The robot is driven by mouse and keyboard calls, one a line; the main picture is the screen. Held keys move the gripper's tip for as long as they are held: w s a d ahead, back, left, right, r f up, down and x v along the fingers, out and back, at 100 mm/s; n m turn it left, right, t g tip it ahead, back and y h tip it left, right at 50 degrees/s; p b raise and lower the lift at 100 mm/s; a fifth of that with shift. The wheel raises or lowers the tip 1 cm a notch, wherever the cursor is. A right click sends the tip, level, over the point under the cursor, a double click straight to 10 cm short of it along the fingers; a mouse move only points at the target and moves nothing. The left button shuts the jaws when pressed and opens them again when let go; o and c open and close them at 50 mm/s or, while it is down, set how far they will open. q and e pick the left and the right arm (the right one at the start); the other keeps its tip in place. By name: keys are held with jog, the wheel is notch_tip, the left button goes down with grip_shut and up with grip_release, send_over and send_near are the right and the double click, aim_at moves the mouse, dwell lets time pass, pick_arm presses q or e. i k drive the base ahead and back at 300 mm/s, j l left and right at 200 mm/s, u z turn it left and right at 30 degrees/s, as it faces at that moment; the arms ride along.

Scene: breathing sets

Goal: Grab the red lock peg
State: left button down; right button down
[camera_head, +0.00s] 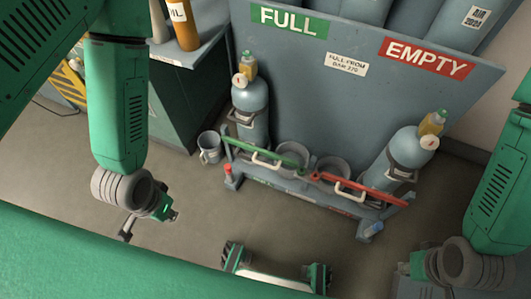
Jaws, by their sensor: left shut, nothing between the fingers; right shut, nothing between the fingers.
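A small red peg (228,171) stands upright at the left end of the rack's low front rail, below the left gas cylinder. It is small and its lower end is hard to make out. A green bar (255,151) and a red bar (362,189) run along the rack front. My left gripper (150,215) is shut and empty, left of the peg and nearer to me, well apart from it. My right gripper (408,266) is at the lower right, shut and empty, partly hidden by its own arm, far from the peg.
A grey bucket (209,147) is on the floor beside the peg. A bench (188,66) stands at the upper left.

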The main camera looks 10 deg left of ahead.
aim_at(227, 167)
jog(key=u, duration=0.9)
